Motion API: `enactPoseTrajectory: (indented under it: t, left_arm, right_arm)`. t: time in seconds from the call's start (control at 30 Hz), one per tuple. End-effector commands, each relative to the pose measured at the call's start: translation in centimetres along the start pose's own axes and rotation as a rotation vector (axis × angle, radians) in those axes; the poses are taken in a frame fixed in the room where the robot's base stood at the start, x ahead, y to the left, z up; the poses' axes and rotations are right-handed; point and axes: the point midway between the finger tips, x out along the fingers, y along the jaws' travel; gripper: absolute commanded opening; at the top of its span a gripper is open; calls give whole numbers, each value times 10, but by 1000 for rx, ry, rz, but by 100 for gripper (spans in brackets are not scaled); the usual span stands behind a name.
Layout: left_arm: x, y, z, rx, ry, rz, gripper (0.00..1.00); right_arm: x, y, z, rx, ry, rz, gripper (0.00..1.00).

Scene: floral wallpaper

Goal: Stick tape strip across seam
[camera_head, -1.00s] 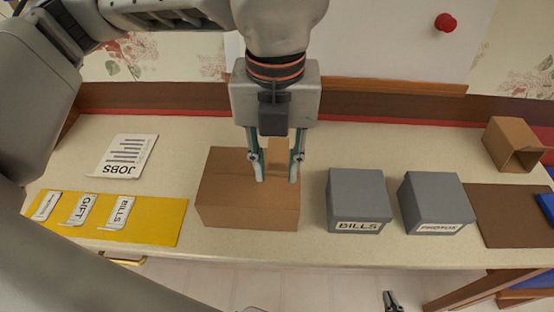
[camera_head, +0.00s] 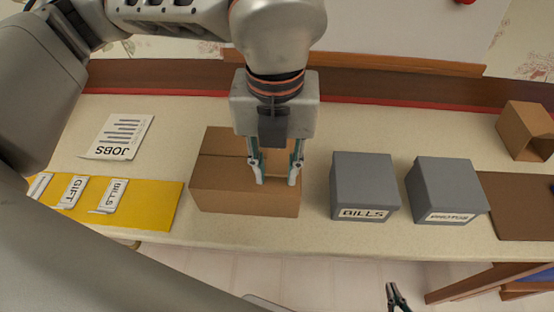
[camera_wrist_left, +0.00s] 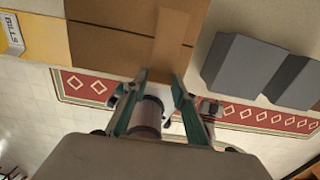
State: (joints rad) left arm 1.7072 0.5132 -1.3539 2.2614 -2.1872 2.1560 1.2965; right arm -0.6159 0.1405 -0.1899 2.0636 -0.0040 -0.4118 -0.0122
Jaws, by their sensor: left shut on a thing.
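A closed brown cardboard box (camera_head: 222,172) stands on the counter, its top seam running left to right. A lighter brown tape strip (camera_wrist_left: 171,35) lies over the right part of the box top and crosses the seam in the left wrist view. My left gripper (camera_head: 278,182) points down at the front edge of the box top, shut on the strip's near end. The fingers hide part of the strip in the head view. I cannot tell whether the strip is pressed flat everywhere. My right gripper (camera_head: 397,296) is low at the bottom edge, small, apparently open and empty.
Two grey boxes, one labelled BILLS (camera_head: 362,180) and one beside it (camera_head: 443,184), stand right of the cardboard box. A yellow mat (camera_head: 150,205) with labels and a JOBS sheet (camera_head: 118,137) are left. An open carton (camera_head: 525,130) and brown mat (camera_head: 515,210) are far right.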

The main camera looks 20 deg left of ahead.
Motion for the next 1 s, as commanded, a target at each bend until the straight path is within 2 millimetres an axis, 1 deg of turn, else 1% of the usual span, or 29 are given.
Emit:
enactPoseTrajectory:
  t: [0.23,1.0]
  left_arm:
    - [0,0,0,0,-1,0,19]
    - [5,0,0,0,0,0,19]
  right_arm:
    - [0,1,-2,0,3,1,0]
    - [1,-1,6,0,-7,-2,0]
